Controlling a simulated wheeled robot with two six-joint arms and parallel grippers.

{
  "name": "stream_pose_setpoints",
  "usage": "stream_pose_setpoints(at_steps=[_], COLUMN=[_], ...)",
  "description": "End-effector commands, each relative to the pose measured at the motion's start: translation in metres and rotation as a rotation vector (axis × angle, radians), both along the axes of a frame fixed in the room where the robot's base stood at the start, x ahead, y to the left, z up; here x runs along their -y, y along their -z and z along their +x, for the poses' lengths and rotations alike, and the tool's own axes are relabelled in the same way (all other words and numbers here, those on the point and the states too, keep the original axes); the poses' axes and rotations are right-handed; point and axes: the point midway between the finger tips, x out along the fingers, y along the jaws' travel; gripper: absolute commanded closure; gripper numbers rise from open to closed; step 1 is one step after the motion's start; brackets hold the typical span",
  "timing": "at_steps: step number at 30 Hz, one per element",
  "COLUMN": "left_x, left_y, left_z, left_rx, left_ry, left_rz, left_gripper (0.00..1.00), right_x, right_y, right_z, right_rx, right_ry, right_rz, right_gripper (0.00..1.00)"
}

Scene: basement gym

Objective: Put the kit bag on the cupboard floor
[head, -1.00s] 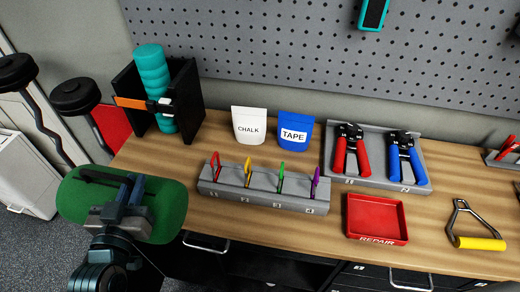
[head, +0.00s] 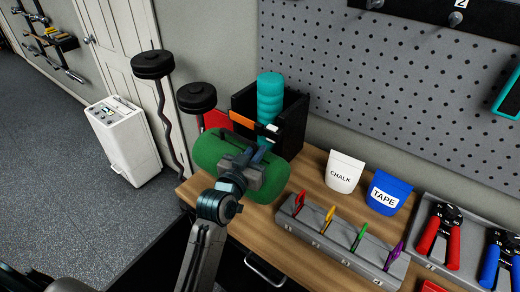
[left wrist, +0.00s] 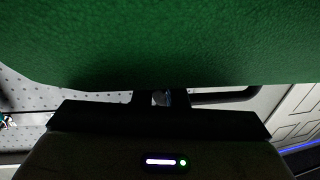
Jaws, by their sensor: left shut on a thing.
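The kit bag (head: 208,150) is a green rounded bag. In the head view it is held in front of the left end of the workbench, partly covering the black holder behind it. My left gripper (head: 245,165) is shut on the kit bag, at its near side. In the left wrist view the green bag (left wrist: 160,40) fills the top of the picture, close to the gripper. The fingertips are mostly hidden. My right gripper is not in view. No cupboard floor can be made out.
The wooden bench (head: 312,170) holds a black holder (head: 292,125) with a teal roller, a chalk pouch (head: 344,172), a tape pouch (head: 388,192) and a grey clip rack (head: 340,240). Open grey floor (head: 65,160) lies left of the bench.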

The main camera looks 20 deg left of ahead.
Motion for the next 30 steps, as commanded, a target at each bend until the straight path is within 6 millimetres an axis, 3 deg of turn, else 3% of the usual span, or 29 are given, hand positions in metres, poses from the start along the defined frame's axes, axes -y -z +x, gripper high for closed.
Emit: stream_pose_setpoints(at_steps=[3, 6, 15, 26, 27, 30], left_x=[0.002, 0.003, 0.003, 0.003, 0.003, 0.003], left_y=[-0.003, -0.001, 0.032, 0.038, 0.039, 0.038], left_z=[0.018, 0.025, 0.025, 0.025, 0.025, 0.025], left_rx=[0.002, 0.002, 0.0, 0.002, 0.0, 0.0], left_ry=[0.0, 0.0, 0.0, -0.001, 0.0, 0.0], left_rz=[0.001, 0.001, -0.001, 0.001, 0.0, 0.0], left_gripper=[1.0, 1.0, 1.0, 1.0, 0.86, 0.66], right_x=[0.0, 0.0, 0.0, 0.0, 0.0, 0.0], right_y=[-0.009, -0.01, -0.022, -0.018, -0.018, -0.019], right_z=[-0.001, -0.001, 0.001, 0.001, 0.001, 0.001], right_rx=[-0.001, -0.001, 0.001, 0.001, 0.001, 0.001], right_ry=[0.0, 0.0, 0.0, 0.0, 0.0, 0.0], right_rz=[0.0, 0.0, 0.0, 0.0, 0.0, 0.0], right_gripper=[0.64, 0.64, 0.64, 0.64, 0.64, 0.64])
